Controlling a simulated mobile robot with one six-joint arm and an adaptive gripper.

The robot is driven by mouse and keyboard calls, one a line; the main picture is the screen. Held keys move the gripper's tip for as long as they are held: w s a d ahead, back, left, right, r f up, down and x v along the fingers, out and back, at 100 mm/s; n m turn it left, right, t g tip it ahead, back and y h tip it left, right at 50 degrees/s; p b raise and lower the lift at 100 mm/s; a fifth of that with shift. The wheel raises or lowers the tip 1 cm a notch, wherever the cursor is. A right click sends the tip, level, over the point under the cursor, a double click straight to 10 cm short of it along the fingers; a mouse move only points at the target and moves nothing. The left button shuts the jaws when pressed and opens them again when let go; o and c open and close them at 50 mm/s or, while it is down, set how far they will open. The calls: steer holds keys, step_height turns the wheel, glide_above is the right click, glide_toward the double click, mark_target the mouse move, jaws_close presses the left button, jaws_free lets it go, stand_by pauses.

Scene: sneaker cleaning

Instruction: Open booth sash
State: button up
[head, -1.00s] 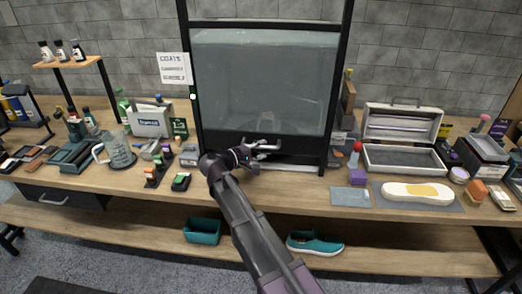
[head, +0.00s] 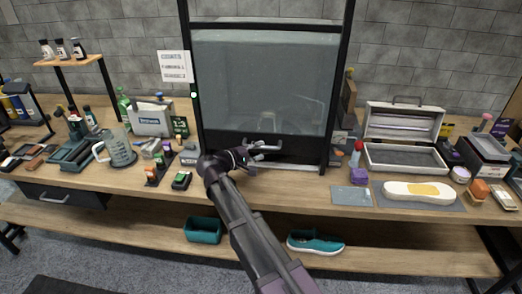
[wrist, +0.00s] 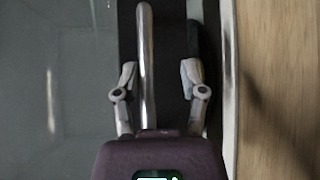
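The booth sash (head: 230,85) is a grey glass panel with a black bottom rail, in a black frame; it is down, its rail near the bench top. A silver bar handle (head: 268,143) is on the rail. In the wrist view the handle (wrist: 146,60) runs upright in the picture between my fingers. My gripper (head: 248,157) is at the rail, left of the middle. In the wrist view my gripper (wrist: 159,75) is open, one finger close beside the handle, the other well apart from it. Whether a finger touches the handle I cannot tell.
Left of the booth are a glass jug (head: 117,147), a caddy (head: 150,117) and small bottles. Right are an open case (head: 400,160), a white sole (head: 418,191) and a purple block (head: 358,176). A teal shoe (head: 316,243) and teal bin (head: 203,230) are on the lower shelf.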

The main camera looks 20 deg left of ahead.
steer(key=p+v, duration=0.2)
steer(key=v, duration=1.2)
steer(key=shift+s, duration=0.3)
stand_by(1.4)
steer(key=shift+w+r, duration=0.15)
stand_by(0.3)
steer(key=shift+w+d+r+p, duration=0.2)
steer(key=shift+w+p, duration=0.05)
steer(key=shift+w, duration=0.15)
steer(key=shift+w+d+r+p, duration=0.15)
steer(key=shift+w+d+p, duration=0.05)
steer(key=shift+w, duration=0.2)
steer(key=b+x, duration=0.2)
steer(key=x, duration=1.2)
steer(key=shift+s, duration=0.1)
jaws_close()
